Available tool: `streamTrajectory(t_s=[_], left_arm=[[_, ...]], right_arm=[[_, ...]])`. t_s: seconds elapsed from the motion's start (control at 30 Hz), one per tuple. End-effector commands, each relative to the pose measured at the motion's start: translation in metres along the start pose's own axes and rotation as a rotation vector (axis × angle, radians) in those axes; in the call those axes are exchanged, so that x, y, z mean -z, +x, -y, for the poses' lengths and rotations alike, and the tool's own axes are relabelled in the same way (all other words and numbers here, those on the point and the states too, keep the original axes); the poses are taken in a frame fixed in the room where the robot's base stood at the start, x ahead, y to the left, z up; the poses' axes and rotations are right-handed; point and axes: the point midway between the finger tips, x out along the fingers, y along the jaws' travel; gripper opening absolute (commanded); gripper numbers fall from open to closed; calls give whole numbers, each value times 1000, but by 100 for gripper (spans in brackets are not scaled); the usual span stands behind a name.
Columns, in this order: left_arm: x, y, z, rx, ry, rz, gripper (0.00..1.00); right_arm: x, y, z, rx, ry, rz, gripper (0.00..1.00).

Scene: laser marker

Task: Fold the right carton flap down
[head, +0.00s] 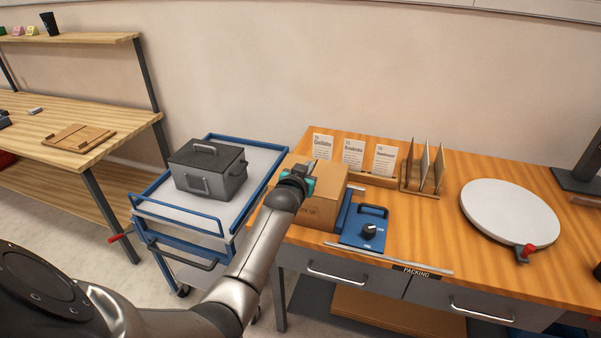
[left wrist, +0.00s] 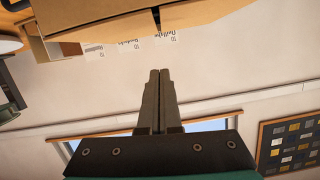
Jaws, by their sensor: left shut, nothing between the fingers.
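The brown cardboard carton (head: 322,214) stands at the left end of the packing table, with printing on its front. My left gripper (head: 310,170) is at the top of the carton, partly covering it. Its fingers are together with nothing between them. In the left wrist view, the shut fingertips (left wrist: 159,74) point toward the carton (left wrist: 100,22), whose cardboard panels fill the upper edge with a dark gap between two of them. Whether the fingers touch the carton I cannot tell. The right flap's exact angle is unclear, as my gripper and arm hide part of the top. My right gripper is not in view.
A blue device with a black knob (head: 369,231) sits right of the carton. Cards (head: 353,154) and a wooden rack (head: 421,188) stand behind. A round white turntable (head: 509,213) is at right. A blue cart (head: 180,222) with a grey case (head: 207,170) stands left.

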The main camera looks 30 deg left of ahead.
Motion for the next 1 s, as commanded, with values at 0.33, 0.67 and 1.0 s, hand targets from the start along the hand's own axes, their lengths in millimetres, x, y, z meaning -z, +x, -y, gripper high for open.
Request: streamTrajectory(t_s=[0.33,0.67,1.0], left_arm=[[0,-46,1,-1,-1,1,0],[-1,-68,2,0,-1,1,0],[-30,-68,-8,-18,7,45,0]], right_arm=[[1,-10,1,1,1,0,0],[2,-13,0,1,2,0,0],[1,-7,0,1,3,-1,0]])
